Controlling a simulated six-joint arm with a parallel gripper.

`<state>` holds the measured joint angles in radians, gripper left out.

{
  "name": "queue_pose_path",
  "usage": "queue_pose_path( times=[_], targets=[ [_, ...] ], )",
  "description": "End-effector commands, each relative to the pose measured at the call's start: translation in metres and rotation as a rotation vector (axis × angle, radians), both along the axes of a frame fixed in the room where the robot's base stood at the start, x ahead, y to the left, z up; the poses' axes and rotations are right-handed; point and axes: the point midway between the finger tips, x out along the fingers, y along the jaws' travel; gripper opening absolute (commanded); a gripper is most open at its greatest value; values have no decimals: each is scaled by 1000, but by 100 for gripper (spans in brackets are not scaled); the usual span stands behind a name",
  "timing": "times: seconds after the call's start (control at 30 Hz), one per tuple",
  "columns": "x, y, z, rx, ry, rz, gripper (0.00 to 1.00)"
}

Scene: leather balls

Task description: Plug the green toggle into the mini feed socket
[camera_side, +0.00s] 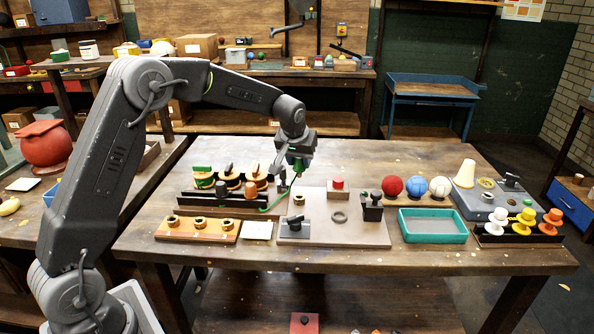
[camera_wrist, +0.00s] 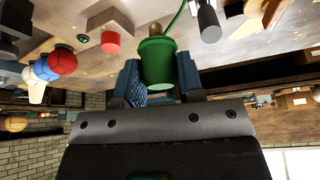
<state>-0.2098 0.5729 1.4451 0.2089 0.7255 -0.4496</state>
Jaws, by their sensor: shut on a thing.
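My gripper (camera_side: 297,148) is shut on a green cylindrical piece, the green toggle (camera_wrist: 157,62), between its blue finger pads in the wrist view. In the side view the green toggle (camera_side: 297,164) hangs below the fingers, above the table's back middle, apart from the board. A green cable runs down from it to the left. A brass round part (camera_wrist: 155,30) shows just beyond the toggle; I cannot tell whether it belongs to it. A brass-ringed socket (camera_side: 299,199) sits on the pale board (camera_side: 370,235); I cannot tell if it is the mini feed socket.
The board also carries a red button (camera_side: 338,187), a grey ring (camera_side: 339,216), a black block (camera_side: 372,207) and a lever switch (camera_side: 293,224). Racks of plugs stand left. Balls (camera_side: 392,186), a teal tray (camera_side: 432,226) and a grey box (camera_side: 487,205) stand right.

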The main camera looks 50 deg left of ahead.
Motion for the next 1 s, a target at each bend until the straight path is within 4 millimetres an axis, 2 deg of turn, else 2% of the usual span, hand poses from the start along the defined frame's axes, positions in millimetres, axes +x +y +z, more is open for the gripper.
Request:
queue_pose_path(
  times=[0.23,0.7,1.0],
  targets=[
    [5,5,-10,0,1,11,11],
    [4,5,-50,-1,2,10,11],
    [4,5,-59,-1,-1,9,11]
  ],
)
